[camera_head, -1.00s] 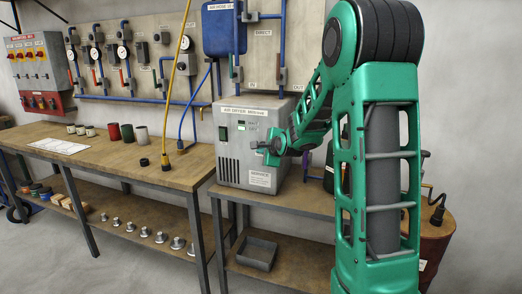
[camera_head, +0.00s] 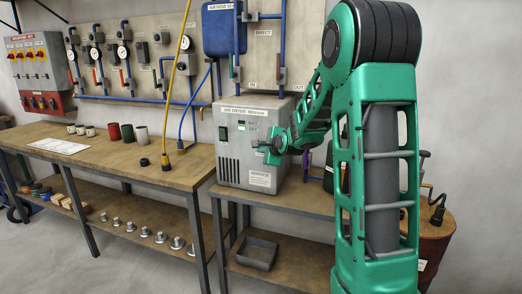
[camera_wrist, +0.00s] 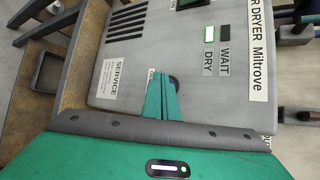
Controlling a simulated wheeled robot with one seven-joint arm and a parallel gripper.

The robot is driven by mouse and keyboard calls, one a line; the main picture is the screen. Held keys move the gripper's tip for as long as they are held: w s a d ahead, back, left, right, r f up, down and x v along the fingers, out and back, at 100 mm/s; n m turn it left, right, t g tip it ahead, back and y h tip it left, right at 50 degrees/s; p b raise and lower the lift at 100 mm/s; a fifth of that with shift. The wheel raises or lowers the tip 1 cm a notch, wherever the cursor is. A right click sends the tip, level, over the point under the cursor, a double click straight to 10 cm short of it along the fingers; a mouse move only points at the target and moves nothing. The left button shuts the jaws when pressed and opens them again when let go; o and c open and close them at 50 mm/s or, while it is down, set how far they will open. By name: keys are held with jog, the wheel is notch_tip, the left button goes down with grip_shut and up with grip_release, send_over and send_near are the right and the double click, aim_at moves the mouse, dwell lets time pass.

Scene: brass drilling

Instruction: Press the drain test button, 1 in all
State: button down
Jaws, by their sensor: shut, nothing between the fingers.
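My gripper (camera_head: 262,147) is in front of the dryer's front panel. In the wrist view its green fingers (camera_wrist: 161,78) are together, with nothing between them. A dark round button (camera_wrist: 174,82) shows just beside the fingertips, partly hidden by them. I cannot tell whether the fingers touch it. The DRY light (camera_wrist: 209,35) is lit and the WAIT light (camera_wrist: 225,34) is dark.
A SERVICE label (camera_wrist: 110,78) is on the panel. A wooden workbench (camera_head: 110,160) with cups stands at the left. A grey tray (camera_head: 257,254) lies on the shelf below the dryer. A rusty barrel (camera_head: 432,235) stands at the right. Blue pipes run on the wall above.

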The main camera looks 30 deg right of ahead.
jog(key=shift+w+d, duration=0.35)
jog(key=shift+d, duration=0.05)
dwell(0.7)
jog(key=shift+s+a, duration=0.6)
jog(key=shift+a, duration=0.15)
dwell(0.3)
jog(key=shift+s+a, duration=0.8)
jog(key=shift+a, duration=0.2)
jog(key=shift+s+a, duration=0.75)
jog(key=shift+a, duration=0.2)
jog(key=s+a+f+n+g+y, duration=0.1)
jog(key=s+n+g, duration=0.3)
jog(key=s, duration=1)
jog(key=s+a+f+n+g+y, duration=0.1)
jog(key=s+a+f+n+g, duration=0.2)
jog(key=s+n, duration=0.5)
jog(key=s+a+f+n+g, duration=0.2)
jog(key=s+n+g, duration=0.3)
jog(key=s, duration=1.7)
jog(key=shift+a+f+n+g+y, duration=0.15)
jog(key=shift+a+n+g+y, duration=0.25)
jog(key=shift+a, duration=0.15)
